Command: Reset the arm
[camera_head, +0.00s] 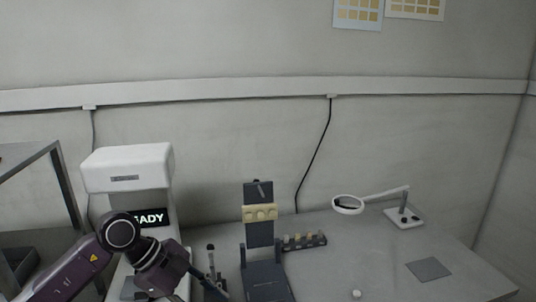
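My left arm, purple and grey, comes in at the lower left. Its gripper (208,286) points down and to the right, low in the picture, left of a dark upright stand (259,227). The fingertips are dark and small, so I cannot tell if they are open or shut, and I see nothing clearly held. The arm covers part of a white machine (128,168) whose dark display (155,217) shows the letters "ADY". My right gripper is not in view.
The stand carries a beige holder (261,213). A dark rack (304,242) with several small pieces is to its right. A magnifier lamp (348,204), a grey square pad (428,269) and a small white knob (356,294) are farther right. The table (385,255) between them is clear.

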